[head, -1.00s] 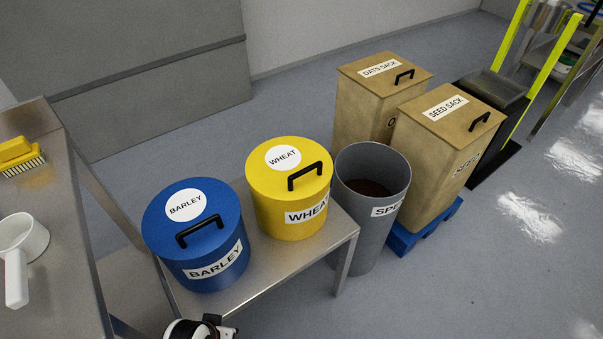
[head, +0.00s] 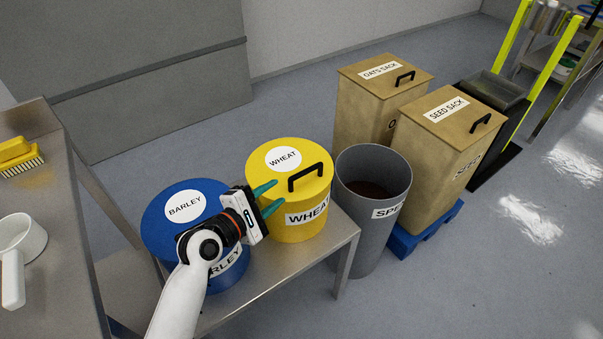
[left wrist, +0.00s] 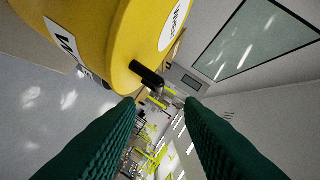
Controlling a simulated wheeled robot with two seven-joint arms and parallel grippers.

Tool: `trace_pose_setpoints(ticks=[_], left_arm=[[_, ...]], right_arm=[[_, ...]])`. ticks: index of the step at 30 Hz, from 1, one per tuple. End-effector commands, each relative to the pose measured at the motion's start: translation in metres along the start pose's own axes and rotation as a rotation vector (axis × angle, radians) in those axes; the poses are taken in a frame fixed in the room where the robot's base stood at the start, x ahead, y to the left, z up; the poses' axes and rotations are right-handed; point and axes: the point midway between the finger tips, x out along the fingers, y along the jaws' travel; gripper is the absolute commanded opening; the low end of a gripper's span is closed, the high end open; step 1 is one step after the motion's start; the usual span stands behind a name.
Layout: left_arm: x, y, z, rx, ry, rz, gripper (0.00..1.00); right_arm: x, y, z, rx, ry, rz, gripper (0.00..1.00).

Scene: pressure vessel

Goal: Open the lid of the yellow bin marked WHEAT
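The yellow WHEAT bin (head: 283,217) stands on a metal bench with its lid (head: 278,172) closed. A black handle (head: 306,177) rises from the right part of the lid. My left gripper (head: 272,198) is open and empty, its green fingers spread beside the bin's left front, pointing toward the handle. In the left wrist view, the bin (left wrist: 120,30) fills the upper left and the handle (left wrist: 147,74) shows just beyond the fingertips (left wrist: 158,100), not between them. My right gripper is not in view.
The blue BARLEY bin (head: 163,232) stands left of the yellow one, partly hidden by my left arm. A grey open bin (head: 360,228) stands close on the right. Two sack boxes (head: 357,113) stand behind. A steel table (head: 52,250) lies at the left.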

Motion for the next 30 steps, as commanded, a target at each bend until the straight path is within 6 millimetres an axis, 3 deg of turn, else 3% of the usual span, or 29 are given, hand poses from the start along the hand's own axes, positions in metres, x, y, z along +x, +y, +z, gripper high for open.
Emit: trace_pose_setpoints(ticks=[15,21,30], left_arm=[[0.094,0.002,0.000,0.007,0.000,0.004,0.34],[0.110,0.001,0.000,0.008,-0.002,0.004,0.34],[0.113,0.001,0.000,0.008,-0.002,0.004,0.34]], right_arm=[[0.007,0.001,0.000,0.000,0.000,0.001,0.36],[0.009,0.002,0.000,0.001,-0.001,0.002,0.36],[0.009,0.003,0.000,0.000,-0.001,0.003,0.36]])
